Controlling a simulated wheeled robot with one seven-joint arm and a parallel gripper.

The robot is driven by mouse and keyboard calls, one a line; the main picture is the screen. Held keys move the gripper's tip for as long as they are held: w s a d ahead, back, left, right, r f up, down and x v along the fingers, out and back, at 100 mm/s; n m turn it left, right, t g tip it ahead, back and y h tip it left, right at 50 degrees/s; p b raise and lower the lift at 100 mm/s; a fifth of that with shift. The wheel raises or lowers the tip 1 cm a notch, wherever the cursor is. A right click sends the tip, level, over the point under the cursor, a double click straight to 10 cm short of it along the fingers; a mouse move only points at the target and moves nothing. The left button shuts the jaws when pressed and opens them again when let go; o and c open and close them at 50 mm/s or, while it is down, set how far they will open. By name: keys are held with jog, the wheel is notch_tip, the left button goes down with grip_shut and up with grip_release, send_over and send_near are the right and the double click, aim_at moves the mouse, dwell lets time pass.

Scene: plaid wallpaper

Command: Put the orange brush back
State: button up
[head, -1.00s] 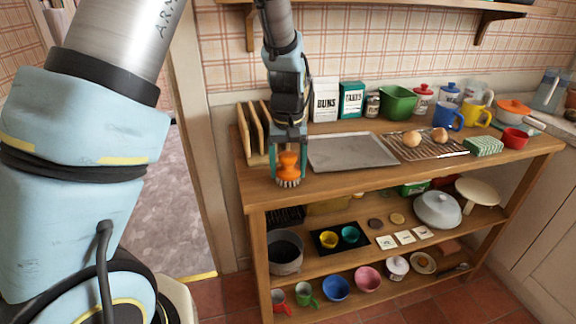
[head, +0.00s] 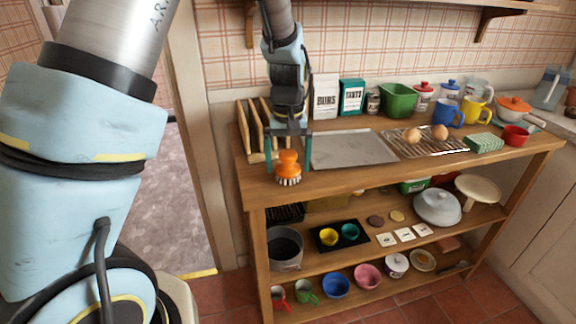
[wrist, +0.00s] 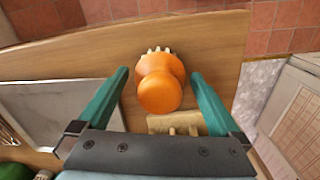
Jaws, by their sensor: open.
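The orange brush (head: 288,164) stands upright on its pale bristles near the front left corner of the wooden table top. Its round orange knob faces up, and it also shows in the wrist view (wrist: 160,84). My gripper (head: 288,160) is over the table's left end, pointing down, with its two teal fingers spread wide. In the wrist view my gripper (wrist: 159,80) has one finger on each side of the brush, with a gap on both sides. The brush stands free of the fingers.
A grey baking tray (head: 350,148) lies just right of the brush. A wire rack (head: 452,149) with eggs is farther right. The table's front edge is close to the brush.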

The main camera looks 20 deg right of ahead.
aim_at(288, 153)
notch_tip(288, 153, up, 11)
jog(key=shift+r+b, duration=0.1)
jog(key=shift+b, duration=0.65)
jog(key=s+a+f+n, duration=0.1)
jog(key=s+a+f, duration=0.1)
jog(key=a, duration=1.3)
jog(key=s+a+f+n+t, duration=0.1)
jog(key=a+f, duration=0.3)
jog(key=a, duration=1.1)
jog(key=shift+s+f+n+t, duration=0.3)
jog(key=shift+s+n, duration=0.1)
jog(key=shift+a, duration=0.1)
